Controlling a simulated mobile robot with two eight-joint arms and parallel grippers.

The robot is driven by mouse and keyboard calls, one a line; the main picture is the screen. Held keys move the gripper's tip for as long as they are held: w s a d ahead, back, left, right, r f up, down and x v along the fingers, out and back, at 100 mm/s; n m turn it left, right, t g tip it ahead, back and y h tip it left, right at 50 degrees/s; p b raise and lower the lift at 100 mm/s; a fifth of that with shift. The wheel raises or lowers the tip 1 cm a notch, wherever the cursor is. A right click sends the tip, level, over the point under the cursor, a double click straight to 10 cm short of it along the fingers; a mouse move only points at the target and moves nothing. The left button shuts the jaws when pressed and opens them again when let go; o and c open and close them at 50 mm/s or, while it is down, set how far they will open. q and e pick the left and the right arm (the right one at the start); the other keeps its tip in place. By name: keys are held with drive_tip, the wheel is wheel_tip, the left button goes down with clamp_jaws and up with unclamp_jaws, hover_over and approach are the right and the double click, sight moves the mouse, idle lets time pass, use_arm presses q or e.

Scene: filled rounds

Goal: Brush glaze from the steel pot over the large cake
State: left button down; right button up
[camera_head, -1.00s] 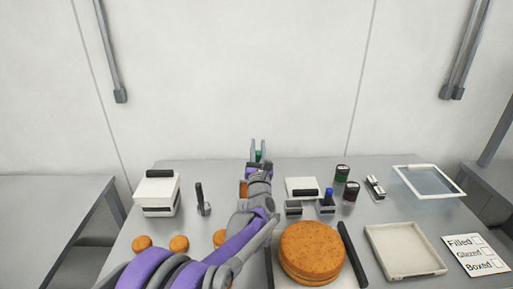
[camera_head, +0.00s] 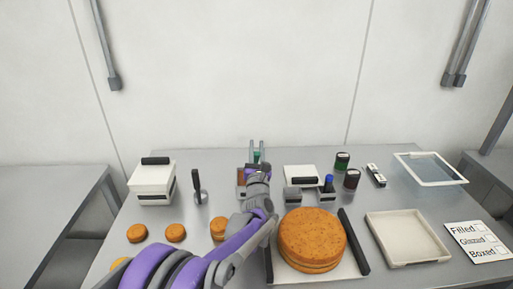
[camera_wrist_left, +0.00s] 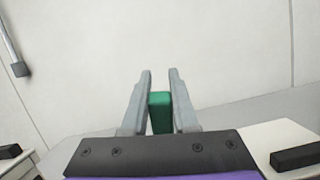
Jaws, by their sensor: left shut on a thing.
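The large cake (camera_head: 311,236), round and orange-brown, lies on a pale board (camera_head: 345,271) at the front middle of the table. My left gripper (camera_head: 257,148) is beyond it, toward the back edge of the table. It is shut on a green handle (camera_head: 257,157), which stands between the fingers in the left wrist view (camera_wrist_left: 160,112); I cannot tell what its lower end looks like. A brown thing (camera_head: 241,176) shows just left of the gripper, partly hidden. I cannot make out the steel pot for sure. My right gripper is not in view.
Small cakes (camera_head: 175,232) sit at the front left, partly behind my arm. A grey holder with a blue handle (camera_head: 328,183), dark-topped jars (camera_head: 351,180), a dark bar (camera_head: 353,241), an empty tray (camera_head: 407,240) and a clear-lidded frame (camera_head: 430,169) stand to the right.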

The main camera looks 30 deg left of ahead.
use_arm(q)
drive_tip(key=shift+f+b, duration=0.3)
drive_tip(key=shift+f, duration=0.25)
idle(1.7)
